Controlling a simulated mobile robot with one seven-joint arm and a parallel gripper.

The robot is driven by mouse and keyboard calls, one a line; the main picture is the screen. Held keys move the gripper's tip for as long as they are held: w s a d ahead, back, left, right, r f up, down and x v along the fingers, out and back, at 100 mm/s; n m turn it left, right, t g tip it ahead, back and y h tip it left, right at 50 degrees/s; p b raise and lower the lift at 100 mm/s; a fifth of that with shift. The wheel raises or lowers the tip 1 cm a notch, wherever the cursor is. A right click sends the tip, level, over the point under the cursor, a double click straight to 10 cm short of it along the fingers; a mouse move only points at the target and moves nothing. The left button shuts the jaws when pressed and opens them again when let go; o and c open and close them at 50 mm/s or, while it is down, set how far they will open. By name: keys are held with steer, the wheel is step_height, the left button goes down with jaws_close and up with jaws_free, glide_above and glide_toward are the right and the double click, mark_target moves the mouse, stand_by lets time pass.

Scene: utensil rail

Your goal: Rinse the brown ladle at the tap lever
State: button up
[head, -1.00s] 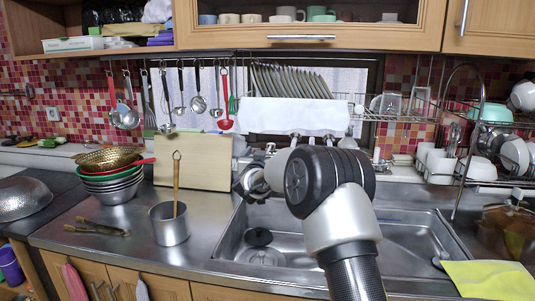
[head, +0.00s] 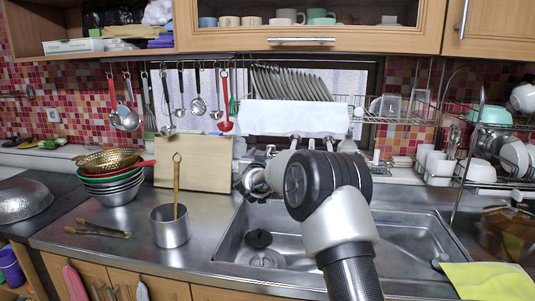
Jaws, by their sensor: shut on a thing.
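My gripper (head: 248,184) is at the left rear edge of the sink, partly hidden behind my own arm. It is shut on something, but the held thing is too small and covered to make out. A brown handle with a loop at its top (head: 176,175) stands upright in a steel pot (head: 170,228), left of the sink. Its lower end is hidden in the pot, so I cannot tell if it is the brown ladle. Tap fittings (head: 270,151) show behind the sink, partly covered by my arm; I cannot single out the lever.
The steel sink (head: 405,225) has a dark round piece in it. Stacked bowls and colanders (head: 112,188), tongs (head: 97,229) and a cutting board (head: 195,162) are at left. Several utensils hang on the rail. A dish rack (head: 480,165) and yellow cloth (head: 488,281) are at right.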

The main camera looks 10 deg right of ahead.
steer(key=r+p, duration=0.1)
steer(key=p, duration=0.1)
steer(key=shift+r+g+p, duration=0.15)
steer(key=shift+g+p, duration=0.15)
steer(key=shift+p, duration=0.5)
steer(key=shift+f, duration=0.35)
steer(key=o, duration=1.5)
steer(key=shift+o, duration=0.2)
steer(key=v, duration=1.7)
steer(key=shift+s+r, duration=0.2)
steer(key=shift+r, duration=0.2)
steer(key=shift+d, duration=0.1)
